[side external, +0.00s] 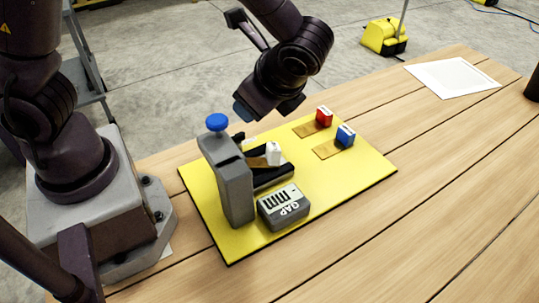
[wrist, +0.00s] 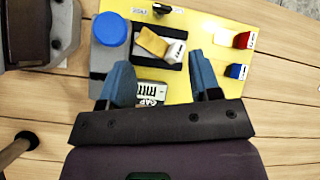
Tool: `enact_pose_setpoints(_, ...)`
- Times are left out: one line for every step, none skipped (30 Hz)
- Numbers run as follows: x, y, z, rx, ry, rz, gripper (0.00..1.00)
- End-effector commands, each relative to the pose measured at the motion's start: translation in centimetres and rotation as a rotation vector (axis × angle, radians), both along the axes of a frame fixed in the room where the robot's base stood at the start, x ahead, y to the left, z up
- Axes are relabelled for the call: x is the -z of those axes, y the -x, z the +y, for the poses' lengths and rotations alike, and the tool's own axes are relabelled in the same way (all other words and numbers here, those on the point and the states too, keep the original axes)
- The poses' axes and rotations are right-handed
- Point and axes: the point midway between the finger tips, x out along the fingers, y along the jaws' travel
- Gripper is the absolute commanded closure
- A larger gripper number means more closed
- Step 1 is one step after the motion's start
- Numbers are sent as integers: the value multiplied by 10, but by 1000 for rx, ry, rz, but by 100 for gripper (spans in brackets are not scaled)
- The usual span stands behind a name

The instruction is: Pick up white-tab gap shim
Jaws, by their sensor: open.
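The white-tab gap shim has a white block tab (side external: 273,153) and a thin tan leaf (side external: 256,162). It rests on a dark holder (side external: 272,179) beside a grey upright block (side external: 234,190) with a blue knob (side external: 216,122). In the wrist view the white tab (wrist: 175,52) is at the lower right end of its leaf (wrist: 152,42). My gripper (side external: 268,108) is above the yellow board, higher than the shim and apart from it. In the wrist view its blue fingers (wrist: 162,80) are spread and empty, with the shim beyond their tips.
A red-tab shim (side external: 324,116) and a blue-tab shim (side external: 345,136) lie flat on the yellow board (side external: 340,180), towards the right. A grey gap display (side external: 283,207) sits in front of the holder. White paper (side external: 452,77) lies far right. The wooden table's front right is clear.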

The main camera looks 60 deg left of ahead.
Motion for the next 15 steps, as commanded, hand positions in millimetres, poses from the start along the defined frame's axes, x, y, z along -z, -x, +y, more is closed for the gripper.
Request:
enact_pose_setpoints(18,-4,-11,87,-71,60,43)
enact_pose_setpoints(27,-6,-16,135,-112,88,43)
enact_pose_setpoints(39,-9,-24,200,-166,127,43)
enact_pose_setpoints(48,-11,-29,247,-206,153,43)
enact_pose_setpoints(58,-12,-34,295,-247,180,43)
enact_pose_setpoints(70,-13,-41,355,-297,211,43)
enact_pose_setpoints(78,-14,-46,396,-334,233,43)
enact_pose_setpoints(87,-14,-50,436,-367,254,43)
enact_pose_setpoints(96,-14,-56,483,-410,278,43)
enact_pose_setpoints(103,-14,-59,516,-439,293,43)
enact_pose_setpoints(109,-14,-62,545,-464,307,43)
enact_pose_setpoints(117,-14,-65,576,-492,322,43)
enact_pose_setpoints(121,-13,-67,596,-512,331,43)
enact_pose_setpoints(125,-13,-69,613,-528,339,43)
enact_pose_setpoints(128,-13,-71,630,-541,347,43)
